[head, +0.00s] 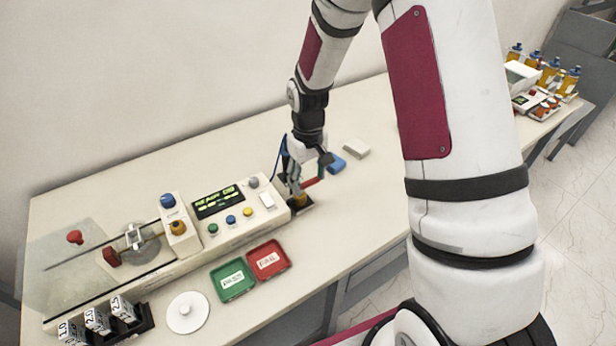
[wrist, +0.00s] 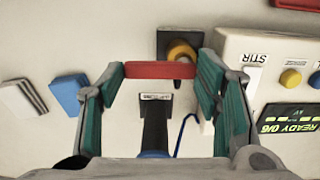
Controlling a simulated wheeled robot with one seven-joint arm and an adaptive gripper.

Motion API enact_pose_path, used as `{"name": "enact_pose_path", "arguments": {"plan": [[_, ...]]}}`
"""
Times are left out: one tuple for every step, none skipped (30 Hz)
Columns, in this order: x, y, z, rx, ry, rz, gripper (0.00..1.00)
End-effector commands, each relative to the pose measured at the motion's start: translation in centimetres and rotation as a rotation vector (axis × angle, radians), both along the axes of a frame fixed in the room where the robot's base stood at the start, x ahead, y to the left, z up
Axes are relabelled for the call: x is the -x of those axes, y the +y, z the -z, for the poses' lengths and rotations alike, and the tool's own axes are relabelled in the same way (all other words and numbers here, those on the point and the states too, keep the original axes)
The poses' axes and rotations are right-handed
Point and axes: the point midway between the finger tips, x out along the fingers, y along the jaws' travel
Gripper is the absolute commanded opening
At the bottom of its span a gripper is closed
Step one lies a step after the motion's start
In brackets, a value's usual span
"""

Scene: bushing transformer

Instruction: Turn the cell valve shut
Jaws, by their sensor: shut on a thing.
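The valve's red bar handle (wrist: 160,70) lies crosswise between the fingertips of my gripper (wrist: 161,72) in the wrist view, touched at both ends. Beside it is a yellow-orange round part (wrist: 181,51) on a dark square base, partly hidden by the bar. In the head view the red handle (head: 311,181) shows at my gripper (head: 298,184), at the right end of the tester, above the dark base (head: 300,204). My gripper is shut on the handle. The exact contact is partly hidden in the head view.
The tester panel (head: 219,203) stands left of my gripper. A blue block (head: 337,163) and a whitish block (head: 356,149) lie close by on the right. Green (head: 231,281) and red (head: 268,261) trays are in front. The table behind is mostly clear.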

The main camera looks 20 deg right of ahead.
Motion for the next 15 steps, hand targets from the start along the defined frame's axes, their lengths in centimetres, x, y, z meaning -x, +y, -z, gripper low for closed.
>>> {"name": "enact_pose_path", "arguments": {"plan": [[0.01,-0.02,0.00,0.001,0.000,-0.003,0.30],[0.01,-0.02,0.00,0.001,0.000,-0.003,0.30],[0.01,-0.02,0.01,0.001,0.000,-0.003,0.30],[0.01,-0.02,0.01,0.001,0.000,-0.003,0.63],[0.00,-0.02,0.01,0.001,0.000,-0.003,0.69],[0.00,-0.02,0.00,0.001,0.000,-0.002,0.78],[0.00,-0.02,0.00,0.001,0.000,-0.002,0.78],[0.00,-0.01,0.00,0.001,0.000,-0.002,0.78],[0.00,-0.01,0.01,0.001,0.000,-0.002,0.78],[0.00,-0.01,0.01,0.001,0.000,-0.001,0.78],[0.00,-0.01,0.00,0.001,0.000,-0.001,0.78],[0.00,-0.01,0.00,0.001,0.000,-0.001,0.78],[0.00,-0.01,0.00,0.000,0.000,-0.001,0.78],[0.00,-0.01,0.00,0.000,0.000,-0.001,0.78],[0.00,0.00,-0.02,0.000,0.000,-0.001,0.78]]}}
